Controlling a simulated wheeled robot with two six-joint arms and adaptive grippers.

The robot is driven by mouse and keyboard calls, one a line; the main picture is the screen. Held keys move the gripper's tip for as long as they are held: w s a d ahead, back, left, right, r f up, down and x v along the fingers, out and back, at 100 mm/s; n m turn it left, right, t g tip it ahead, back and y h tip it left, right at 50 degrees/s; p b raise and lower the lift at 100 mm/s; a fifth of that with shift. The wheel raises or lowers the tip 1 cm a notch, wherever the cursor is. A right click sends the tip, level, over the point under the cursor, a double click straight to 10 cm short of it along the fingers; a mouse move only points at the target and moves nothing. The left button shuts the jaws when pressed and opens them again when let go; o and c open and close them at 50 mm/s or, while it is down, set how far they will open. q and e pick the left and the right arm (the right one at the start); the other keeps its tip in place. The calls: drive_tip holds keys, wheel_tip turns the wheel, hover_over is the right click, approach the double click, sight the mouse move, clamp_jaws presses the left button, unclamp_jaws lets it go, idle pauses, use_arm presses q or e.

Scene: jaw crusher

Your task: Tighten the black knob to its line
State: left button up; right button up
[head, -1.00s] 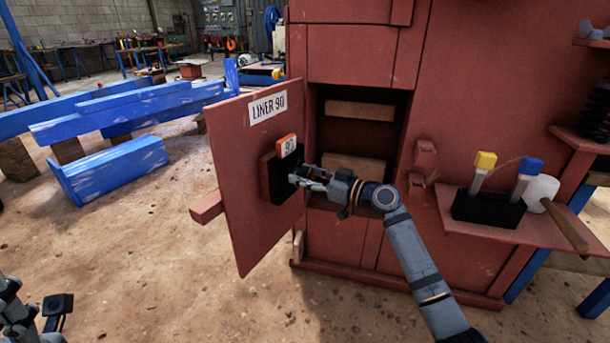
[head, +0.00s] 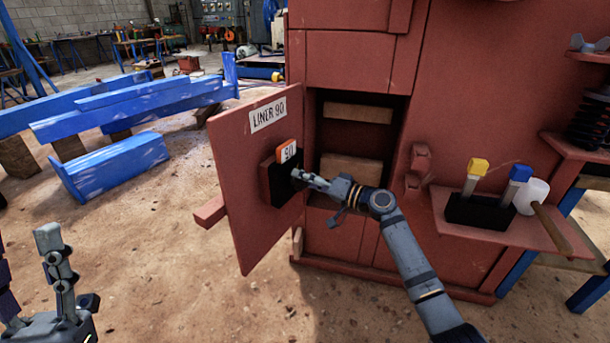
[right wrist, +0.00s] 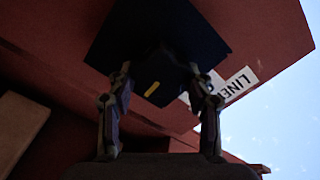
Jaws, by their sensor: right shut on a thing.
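A dark square block (head: 283,178) is fixed to the open red door (head: 240,180), below the white LINER 90 label (head: 268,114). An orange and white tag (head: 286,151) marked 90 stands at its top. My right gripper (head: 299,176) is at the block's face. In the right wrist view its fingertips (right wrist: 160,80) close on the black knob (right wrist: 165,76), whose outline is lost in shadow. A short yellow mark (right wrist: 152,89) shows between the fingers; I cannot tell how it sits against any line. My left gripper (head: 32,275) is open and empty at lower left.
The red cabinet (head: 347,62) has an open bay (head: 335,140) behind my right arm. A side shelf (head: 500,228) holds a black holder (head: 482,212) with yellow- and blue-topped pieces, and a white-headed mallet (head: 534,198). Blue beams (head: 110,165) lie left; the floor between is clear.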

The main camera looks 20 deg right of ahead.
drive_tip(key=shift+r+m+p, duration=0.1)
drive_tip(key=shift+m+p, duration=0.3)
drive_tip(key=shift+m, duration=0.3)
use_arm(q)
drive_tip(key=w+f+n+g+y+p, duration=0.1)
drive_tip(key=w+f+n+g+y, duration=0.35)
drive_tip(key=w+f+g, duration=0.7)
use_arm(e)
drive_tip(key=shift+m, duration=1)
drive_tip(key=shift+m+p, duration=0.55)
drive_tip(key=shift+m, duration=0.25)
drive_tip(key=shift+f+m+p, duration=0.25)
drive_tip(key=shift+m+p, duration=0.1)
drive_tip(key=shift+m, duration=0.35)
use_arm(q)
drive_tip(key=s+f+g, duration=0.2)
drive_tip(key=f, duration=0.8)
drive_tip(key=s+f+g, duration=0.2)
drive_tip(key=f+g, duration=0.1)
drive_tip(key=f, duration=0.8)
drive_tip(key=shift+a+y, duration=0.2)
drive_tip(key=shift+y, duration=0.25)
use_arm(e)
drive_tip(key=o, duration=1.2)
drive_tip(key=shift+d, duration=0.1)
use_arm(q)
drive_tip(key=shift+w, duration=0.1)
